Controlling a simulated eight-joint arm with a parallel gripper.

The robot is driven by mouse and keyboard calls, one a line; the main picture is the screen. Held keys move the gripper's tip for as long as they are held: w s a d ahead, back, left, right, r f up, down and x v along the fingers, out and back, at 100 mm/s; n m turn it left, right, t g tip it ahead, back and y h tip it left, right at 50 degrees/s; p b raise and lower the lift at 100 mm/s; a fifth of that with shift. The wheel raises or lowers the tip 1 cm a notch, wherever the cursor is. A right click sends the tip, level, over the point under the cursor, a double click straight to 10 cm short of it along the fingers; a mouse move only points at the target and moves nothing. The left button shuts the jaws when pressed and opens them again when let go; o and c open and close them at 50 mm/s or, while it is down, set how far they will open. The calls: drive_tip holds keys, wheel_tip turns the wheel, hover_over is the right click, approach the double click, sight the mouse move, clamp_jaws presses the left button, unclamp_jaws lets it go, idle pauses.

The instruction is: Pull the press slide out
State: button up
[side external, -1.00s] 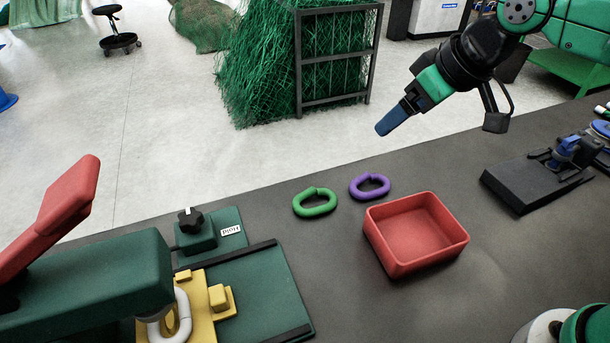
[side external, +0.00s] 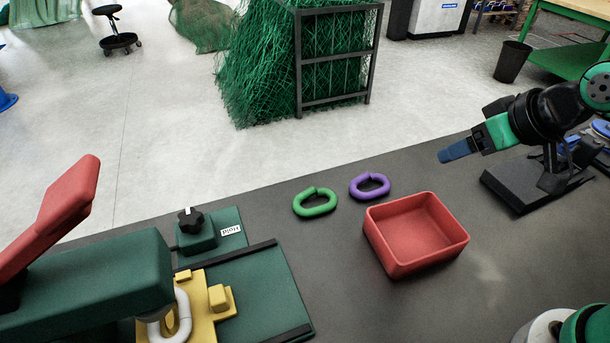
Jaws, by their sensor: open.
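The press (side external: 95,285) stands at the lower left, a dark green body with a red lever (side external: 50,218) raised up and to the right. Its yellow slide (side external: 200,315) sits on the green base plate (side external: 265,292), partly under the press head. The slide carries a small yellow block (side external: 221,298). A white link (side external: 181,316) stands at the slide, below the press head, partly hidden. My gripper (side external: 445,156) is at the upper right, with blue fingers pointing left, above the far table edge. It is open and empty, well apart from the press.
A green link (side external: 315,203) and a purple link (side external: 370,187) lie on the dark table (side external: 325,265). A red tray (side external: 416,235) stands right of them. A black knob (side external: 190,221) is on the green plate behind the slide. A black fixture (side external: 520,188) is at the right.

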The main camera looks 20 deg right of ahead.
drive_tip(key=w+a+n+g+y, duration=0.25)
drive_tip(key=a+n, duration=0.35)
drive_tip(key=a, duration=0.3)
drive_tip(key=n+g+y, duration=0.2)
drive_tip(key=n+g, duration=0.3)
drive_tip(key=n, duration=0.6)
hover_over(218, 294)
drive_tip(key=d, duration=0.3)
drive_tip(key=shift+t, duration=0.25)
wheel_tip(218, 294, down, 6)
drive_tip(key=shift+w+a, duration=0.1)
drive_tip(key=shift+w, duration=0.05)
drive_tip(key=shift+a+f+n, duration=0.25)
drive_tip(key=shift+n, duration=0.05)
drive_tip(key=shift+x, duration=2.7)
clamp_jaws()
